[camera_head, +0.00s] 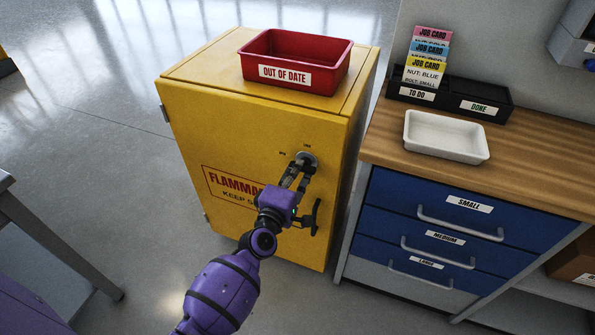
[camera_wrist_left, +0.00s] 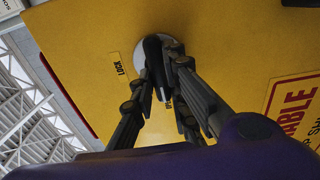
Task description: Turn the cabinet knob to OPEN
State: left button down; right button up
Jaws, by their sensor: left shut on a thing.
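The yellow cabinet (camera_head: 190,125) stands closed in the middle of the head view, with a "FLAMMABLE" label on its door. Its knob (camera_head: 307,158) is on a round silver plate at the door's upper right. In the left wrist view the knob (camera_wrist_left: 153,48) is a dark bar, with a "LOCK" label beside it. My left gripper (camera_head: 303,165) reaches up from below and is shut on the knob. The fingers partly cover the knob and the lettering by it. A black door handle (camera_head: 314,217) sits below the knob, right of my gripper. My right gripper is out of view.
A red "OUT OF DATE" bin (camera_head: 318,75) sits on the cabinet top. To the right is a wooden worktop (camera_head: 540,165) with a white tray (camera_head: 445,138), a black card holder (camera_head: 490,112) and blue drawers (camera_head: 400,195). Open floor (camera_head: 100,150) lies left of the cabinet.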

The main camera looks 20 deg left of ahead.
pick_arm(q)
jog(key=c, duration=1.7)
grip_release()
jog(key=s, duration=1.2)
jog(key=shift+a, duration=0.2)
